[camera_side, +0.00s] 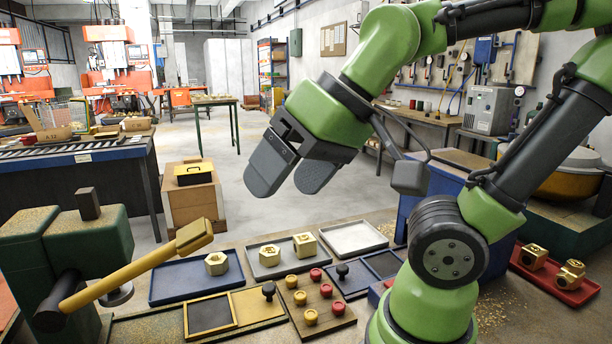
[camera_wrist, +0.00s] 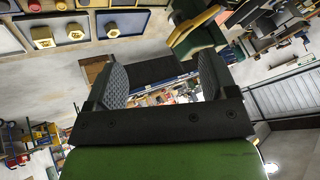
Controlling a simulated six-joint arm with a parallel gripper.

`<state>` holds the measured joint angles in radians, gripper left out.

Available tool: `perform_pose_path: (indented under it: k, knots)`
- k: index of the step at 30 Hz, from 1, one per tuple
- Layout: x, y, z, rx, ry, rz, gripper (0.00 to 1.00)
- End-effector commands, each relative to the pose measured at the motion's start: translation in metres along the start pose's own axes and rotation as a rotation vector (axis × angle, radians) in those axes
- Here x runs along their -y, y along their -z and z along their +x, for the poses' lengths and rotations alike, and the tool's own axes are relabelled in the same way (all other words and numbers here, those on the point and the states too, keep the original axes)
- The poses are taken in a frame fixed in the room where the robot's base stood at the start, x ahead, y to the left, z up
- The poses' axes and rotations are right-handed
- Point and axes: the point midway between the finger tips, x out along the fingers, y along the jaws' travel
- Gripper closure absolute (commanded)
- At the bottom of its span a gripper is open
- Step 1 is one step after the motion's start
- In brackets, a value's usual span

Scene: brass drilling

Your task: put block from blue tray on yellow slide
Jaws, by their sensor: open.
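The blue tray (camera_side: 165,289) lies on the bench in the side view with one brass block (camera_side: 216,263) on it. The block has a hexagonal outline and a hole in its top. The yellow slide (camera_side: 257,305) lies in front of the tray, a yellow plate beside a black, yellow-framed recess (camera_side: 210,316), with a black knob (camera_side: 269,290) at its far right corner. My gripper (camera_side: 290,181) is open and empty, high above and beyond the trays. Its spread fingers also show in the wrist view (camera_wrist: 163,82), with the block (camera_wrist: 112,30) at upper left.
A grey tray (camera_side: 257,275) with two brass blocks and an empty pale tray (camera_side: 352,238) lie to the right. A wooden board (camera_side: 322,318) holds red and yellow pegs. A blue slide (camera_side: 383,264) is beside it.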

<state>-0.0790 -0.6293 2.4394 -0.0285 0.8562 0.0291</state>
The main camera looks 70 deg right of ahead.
Motion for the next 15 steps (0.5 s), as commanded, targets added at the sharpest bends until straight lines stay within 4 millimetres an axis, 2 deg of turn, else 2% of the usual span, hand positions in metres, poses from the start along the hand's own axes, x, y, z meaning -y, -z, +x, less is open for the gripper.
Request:
perform_pose_path:
  k: [5,15]
  knots:
    - [-0.0107,-0.0137,-0.0099,-0.037,0.002,0.066,0.17]
    - [-0.0111,-0.0146,-0.0103,-0.038,0.003,0.069,0.17]
